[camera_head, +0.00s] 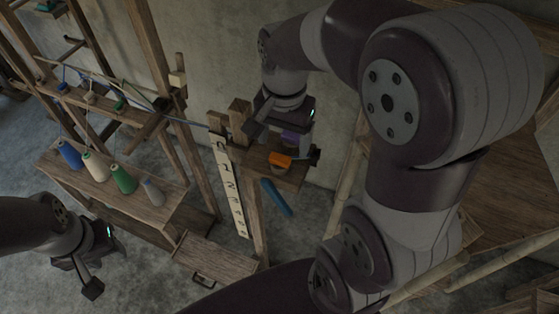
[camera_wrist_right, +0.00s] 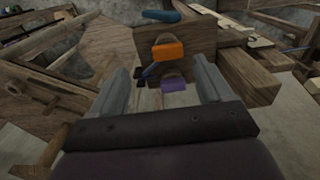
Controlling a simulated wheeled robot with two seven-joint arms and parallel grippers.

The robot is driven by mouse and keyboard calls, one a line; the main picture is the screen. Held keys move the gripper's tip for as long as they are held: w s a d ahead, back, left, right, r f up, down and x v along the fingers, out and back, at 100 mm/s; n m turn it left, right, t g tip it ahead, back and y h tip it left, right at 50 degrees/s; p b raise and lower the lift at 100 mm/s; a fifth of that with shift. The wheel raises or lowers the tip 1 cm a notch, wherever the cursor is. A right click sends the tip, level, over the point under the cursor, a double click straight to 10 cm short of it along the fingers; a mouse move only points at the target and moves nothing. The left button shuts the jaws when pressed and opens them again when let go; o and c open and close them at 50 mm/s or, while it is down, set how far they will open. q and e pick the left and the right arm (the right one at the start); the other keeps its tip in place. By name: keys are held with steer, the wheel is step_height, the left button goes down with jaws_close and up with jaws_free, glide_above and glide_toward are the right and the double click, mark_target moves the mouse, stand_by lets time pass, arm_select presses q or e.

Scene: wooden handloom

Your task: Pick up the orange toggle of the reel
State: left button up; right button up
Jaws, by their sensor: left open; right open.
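The orange toggle (camera_head: 280,160) sits on a small wooden block of the reel (camera_head: 290,178), near the centre of the head view. It also shows in the right wrist view (camera_wrist_right: 168,50), beyond and between my fingertips. A purple toggle (camera_wrist_right: 173,85) lies nearer to my right gripper, between its fingers; it is partly hidden in the head view (camera_head: 290,136). My right gripper (camera_wrist_right: 161,68) is open and empty, near the block and apart from the orange toggle. My left gripper (camera_head: 80,275) is open and empty at the lower left, far from the reel.
Several thread cones, including a green one (camera_head: 123,179), stand on a wooden shelf (camera_head: 150,208). Loom posts rise behind. My right arm covers much of the right side.

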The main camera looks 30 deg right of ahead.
mark_target(279, 159)
steer(key=f, duration=0.1)
steer(key=f+p, duration=0.1)
steer(key=f, duration=0.1)
steer(key=w+f+p, duration=0.1)
steer(key=shift+a+f, duration=0.25)
steer(key=shift+a, duration=0.05)
step_height(279, 159, down, 2)
steer(key=shift+f+p, duration=0.25)
steer(key=shift+p, duration=0.1)
steer(key=shift+d+f, duration=0.15)
steer(key=shift+f, duration=0.05)
steer(key=c, duration=1.1)
arm_select(q)
steer(key=shift+w+a+r, duration=0.1)
steer(key=shift+a+r, duration=0.05)
steer(key=shift+r, duration=0.55)
arm_select(e)
steer(key=shift+r, duration=0.1)
